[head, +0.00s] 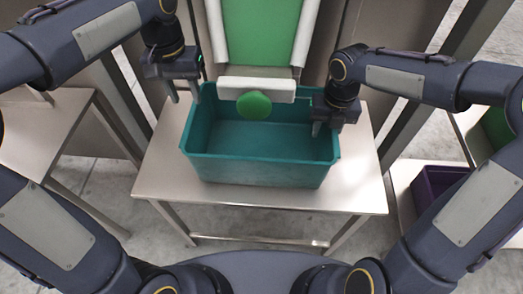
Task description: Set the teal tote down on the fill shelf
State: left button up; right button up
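The teal tote (262,173) is upright and empty on a bare steel shelf (350,197), with its near wall facing me. My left gripper (183,94) is just outside the tote's far left corner, fingers pointing down and spread, with nothing between them. My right gripper (326,127) is at the tote's right rim. One of its fingers shows against the inside of the tote; the other is not clear, so I cannot tell whether it grips the rim.
A green chute (262,35) with white side rails comes down behind the tote. A white bar with a green round pad (254,105) overhangs its far side. Steel posts flank the shelf. A steel table (40,125) stands left; a purple tote (437,187) is lower right.

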jog(key=r, duration=1.2)
jog(key=shift+d, duration=0.2)
